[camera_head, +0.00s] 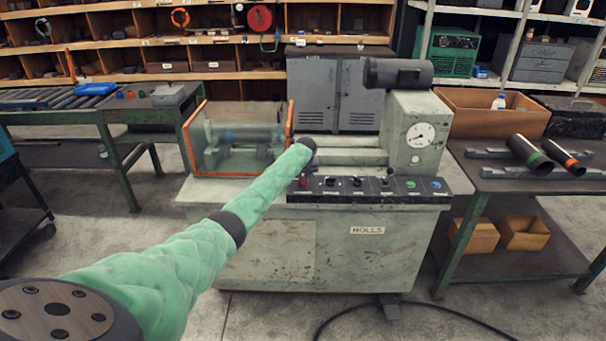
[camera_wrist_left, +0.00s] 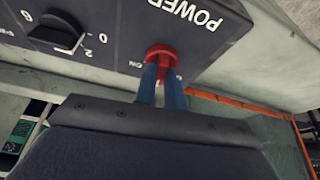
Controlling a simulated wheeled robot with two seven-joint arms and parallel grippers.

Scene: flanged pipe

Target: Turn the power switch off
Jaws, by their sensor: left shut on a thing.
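The power switch (camera_wrist_left: 161,52) is a red knob on the dark control panel (camera_wrist_left: 120,25). In the wrist view it sits under the upside-down word POWER, with an ON mark beside it. Part of its red also shows in the head view (camera_head: 303,183), at the left end of the panel. My left gripper (camera_wrist_left: 161,78) has two blue fingers, shut on the red switch from either side. In the head view my green left arm reaches the panel from the lower left, and the fingers are mostly hidden. My right gripper is not in view.
The panel on the ROLLS machine (camera_head: 330,250) also has several other knobs, a lever (camera_head: 388,177), a green button (camera_head: 411,183) and a blue button (camera_head: 436,184). An orange-framed guard (camera_head: 240,140) stands behind the arm at left. A pressure gauge (camera_head: 420,135) is at right.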

